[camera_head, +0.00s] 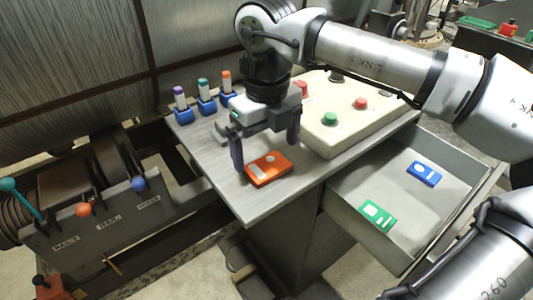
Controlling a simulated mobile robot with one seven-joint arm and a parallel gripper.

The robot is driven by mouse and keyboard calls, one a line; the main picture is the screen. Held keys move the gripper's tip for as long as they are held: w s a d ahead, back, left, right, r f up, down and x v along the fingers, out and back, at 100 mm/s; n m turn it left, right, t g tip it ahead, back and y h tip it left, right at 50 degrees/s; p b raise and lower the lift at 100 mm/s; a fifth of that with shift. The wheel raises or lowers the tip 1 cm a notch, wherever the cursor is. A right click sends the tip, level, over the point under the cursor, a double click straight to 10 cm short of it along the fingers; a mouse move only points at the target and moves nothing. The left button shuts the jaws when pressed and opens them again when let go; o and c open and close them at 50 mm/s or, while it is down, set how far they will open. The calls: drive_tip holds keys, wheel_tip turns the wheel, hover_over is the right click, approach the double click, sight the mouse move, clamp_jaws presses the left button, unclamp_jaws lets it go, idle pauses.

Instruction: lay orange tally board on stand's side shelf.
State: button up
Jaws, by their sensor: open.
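The orange tally board (262,174) lies flat on the grey top of the stand (235,200), near its front edge. It has pale marks on its face. My gripper (265,150) is open, with its two dark fingers pointing down, one left of the board and one behind its right end. Whether the fingers touch the board or the top cannot be told. A grey shallow open tray (345,207) adjoins the stand's right side. It holds a blue board (424,173) and a green board (377,216); whether this is the side shelf is unclear.
A cream control box (345,135) with red and green buttons stands behind and right of the orange board. Several blue holders (206,107) with coloured tags stand at the back left. A lever panel (100,225) is at left. The tray's middle has bare room.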

sight(267, 164)
wheel_tip(267, 164, up, 9)
idle(0.5)
